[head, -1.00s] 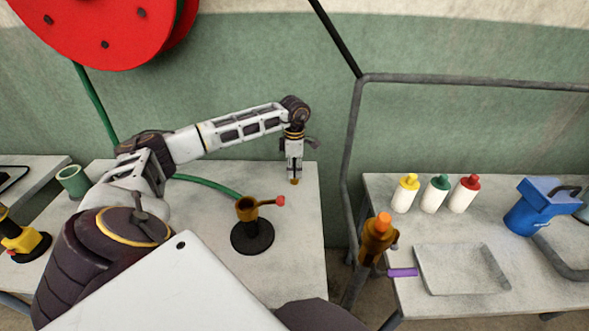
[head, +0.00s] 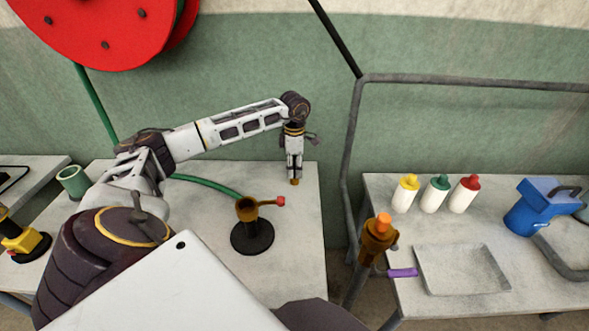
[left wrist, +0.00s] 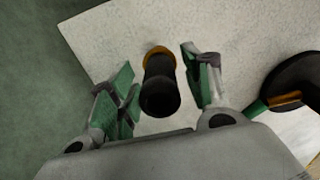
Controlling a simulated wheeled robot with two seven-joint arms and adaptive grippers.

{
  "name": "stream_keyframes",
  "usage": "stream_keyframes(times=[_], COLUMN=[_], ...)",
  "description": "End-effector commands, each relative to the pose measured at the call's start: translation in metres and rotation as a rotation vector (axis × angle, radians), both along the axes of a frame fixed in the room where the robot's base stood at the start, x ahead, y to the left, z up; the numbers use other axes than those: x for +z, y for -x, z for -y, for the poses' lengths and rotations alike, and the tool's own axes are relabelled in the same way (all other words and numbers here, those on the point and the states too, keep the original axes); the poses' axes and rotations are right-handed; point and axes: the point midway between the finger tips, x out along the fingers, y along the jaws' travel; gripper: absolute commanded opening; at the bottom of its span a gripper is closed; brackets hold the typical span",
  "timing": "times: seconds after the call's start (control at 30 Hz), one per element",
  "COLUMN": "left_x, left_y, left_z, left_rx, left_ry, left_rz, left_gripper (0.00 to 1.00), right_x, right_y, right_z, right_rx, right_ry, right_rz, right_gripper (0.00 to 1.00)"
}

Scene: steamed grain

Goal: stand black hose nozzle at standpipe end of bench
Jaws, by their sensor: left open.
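The black hose nozzle, with a brass-coloured end (head: 295,182), stands upright on the left bench (head: 297,240), near its back right corner. In the left wrist view the black nozzle (left wrist: 160,92) shows between the fingers, its brass end toward the bench top. My left gripper (head: 294,172) points down over the nozzle. Its fingers (left wrist: 158,85) are open on both sides of it, with a visible gap at each side. The gripper hides most of the nozzle's body in the head view. My right gripper is not in view.
A brass fitting with a red-tipped lever (head: 247,208) stands on a black round base in front, with a green hose (head: 208,184) behind. An orange-topped brass fitting (head: 378,238) and grey pipe (head: 352,150) are right of the bench. Bottles (head: 433,196) and a tray (head: 462,270) occupy the right bench.

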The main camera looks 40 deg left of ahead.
Motion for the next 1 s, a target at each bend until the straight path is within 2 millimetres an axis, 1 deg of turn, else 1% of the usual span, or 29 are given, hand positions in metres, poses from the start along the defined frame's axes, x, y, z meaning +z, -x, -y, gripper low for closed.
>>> stream_keyframes(times=[0.03,0.2,0.43,0.6,0.8,1.0], left_x=[0.007,0.032,0.067,0.089,0.104,0.107], left_y=[0.000,-0.001,-0.001,-0.001,0.000,0.000], left_z=[0.000,0.000,0.000,0.000,0.000,0.000], left_rx=[0.000,0.000,0.000,0.000,0.000,0.000], left_ry=[-0.001,0.000,0.000,0.001,0.000,0.000], left_rz=[0.002,0.003,0.003,0.003,0.001,0.000], left_gripper=[0.49,0.49,0.49,0.49,0.49,0.49], right_x=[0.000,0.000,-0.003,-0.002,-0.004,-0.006], right_y=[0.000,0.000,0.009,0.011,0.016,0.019], right_z=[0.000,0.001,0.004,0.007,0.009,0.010], right_rx=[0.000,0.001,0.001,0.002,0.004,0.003], right_ry=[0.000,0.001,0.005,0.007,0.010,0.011], right_rz=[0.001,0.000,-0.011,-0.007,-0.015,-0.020], right_gripper=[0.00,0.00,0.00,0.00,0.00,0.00])
